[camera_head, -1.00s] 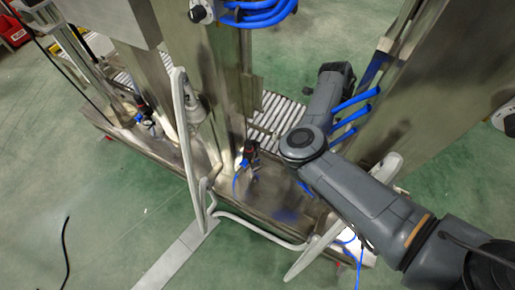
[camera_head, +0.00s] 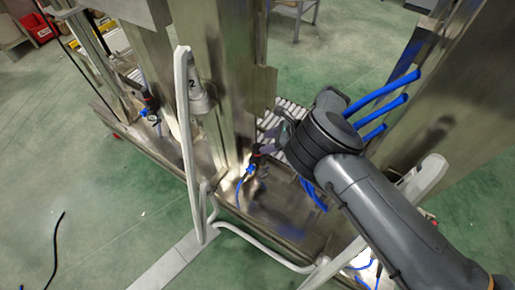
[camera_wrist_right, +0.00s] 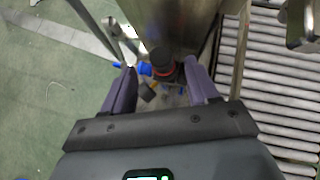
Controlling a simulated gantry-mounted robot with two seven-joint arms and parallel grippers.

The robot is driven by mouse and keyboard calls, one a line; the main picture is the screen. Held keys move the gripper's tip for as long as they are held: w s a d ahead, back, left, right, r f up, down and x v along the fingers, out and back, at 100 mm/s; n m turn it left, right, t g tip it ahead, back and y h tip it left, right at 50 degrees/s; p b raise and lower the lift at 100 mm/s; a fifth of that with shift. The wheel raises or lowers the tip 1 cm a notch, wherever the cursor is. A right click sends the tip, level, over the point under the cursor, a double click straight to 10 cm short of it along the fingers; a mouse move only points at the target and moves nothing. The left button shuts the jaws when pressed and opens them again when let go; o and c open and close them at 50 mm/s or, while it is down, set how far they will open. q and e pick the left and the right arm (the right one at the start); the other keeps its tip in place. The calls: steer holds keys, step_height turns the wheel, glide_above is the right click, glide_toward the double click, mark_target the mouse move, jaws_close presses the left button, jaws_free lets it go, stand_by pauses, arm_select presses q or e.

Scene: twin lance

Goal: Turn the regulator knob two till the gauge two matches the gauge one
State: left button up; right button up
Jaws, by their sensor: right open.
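A regulator knob (camera_wrist_right: 160,57), black with a red ring below it, sits between the fingertips of my right gripper (camera_wrist_right: 160,68) in the right wrist view. The gripper is open and its fingers stand apart on either side of the knob; I cannot tell whether they touch it. In the head view the same regulator (camera_head: 251,165), with a blue tube, is at the foot of the middle steel post, partly hidden by my right gripper (camera_head: 270,143). Another regulator with a small round gauge (camera_head: 152,117) is at the left. No gauge reading is legible. My left gripper is not in view.
A roller conveyor (camera_wrist_right: 285,95) lies right of the knob in the wrist view. Blue hoses (camera_head: 385,100) run behind my right arm.

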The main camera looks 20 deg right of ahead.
mark_target(258, 145)
steer(key=b+x, duration=0.2)
steer(key=x, duration=0.3)
steer(key=shift+f, duration=0.15)
steer(key=shift+w+a+f+b, duration=0.25)
steer(key=shift+a+f+b, duration=0.05)
steer(key=shift+a+f, duration=0.05)
